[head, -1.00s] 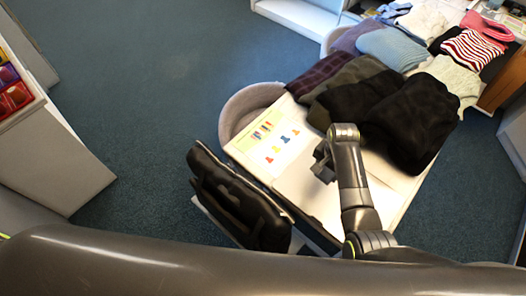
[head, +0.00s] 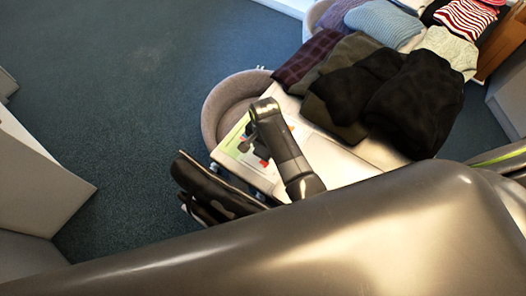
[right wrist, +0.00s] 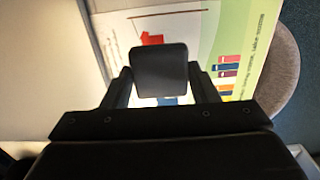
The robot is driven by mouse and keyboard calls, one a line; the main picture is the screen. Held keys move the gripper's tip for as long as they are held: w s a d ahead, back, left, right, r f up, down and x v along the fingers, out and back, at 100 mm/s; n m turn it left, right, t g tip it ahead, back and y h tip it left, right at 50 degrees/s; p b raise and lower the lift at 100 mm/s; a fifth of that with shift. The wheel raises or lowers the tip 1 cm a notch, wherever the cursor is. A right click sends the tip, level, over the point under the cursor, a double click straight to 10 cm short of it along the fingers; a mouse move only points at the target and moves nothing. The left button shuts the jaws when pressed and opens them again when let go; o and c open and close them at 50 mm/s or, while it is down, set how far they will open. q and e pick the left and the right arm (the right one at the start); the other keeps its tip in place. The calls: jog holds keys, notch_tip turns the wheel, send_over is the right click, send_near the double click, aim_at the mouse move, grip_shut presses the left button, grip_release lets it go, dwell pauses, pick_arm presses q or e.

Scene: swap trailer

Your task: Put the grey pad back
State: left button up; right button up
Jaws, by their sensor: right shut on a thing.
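My right gripper (head: 256,148) is over the near left end of the white table, above a printed sheet (head: 233,147). In the right wrist view its two fingers are shut on a small dark grey pad (right wrist: 160,70) with rounded corners. The pad is held in front of the sheet, which also shows in the right wrist view (right wrist: 232,45) with coloured figures on it. I cannot tell the gap between pad and sheet. My left gripper is not in view.
Folded dark clothes (head: 415,105) and other garments cover the far part of the table (head: 325,160). A round grey chair (head: 222,105) stands at its left edge. A black bag-like thing (head: 205,185) is at the near left corner. Blue carpet (head: 140,100) is clear on the left.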

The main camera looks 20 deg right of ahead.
aim_at(264, 149)
notch_tip(264, 149, down, 4)
jog(key=shift+r, duration=0.2)
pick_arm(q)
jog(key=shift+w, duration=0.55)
pick_arm(e)
jog(key=shift+w+f, duration=0.1)
jog(key=shift+f, duration=0.4)
jog(key=shift+f, duration=0.1)
jog(key=o, duration=0.9)
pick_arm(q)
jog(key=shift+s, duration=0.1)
pick_arm(e)
jog(key=shift+o, duration=0.2)
jog(key=shift+r, duration=0.25)
notch_tip(264, 149, up, 12)
jog(key=shift+f, duration=0.1)
jog(key=shift+f, duration=0.1)
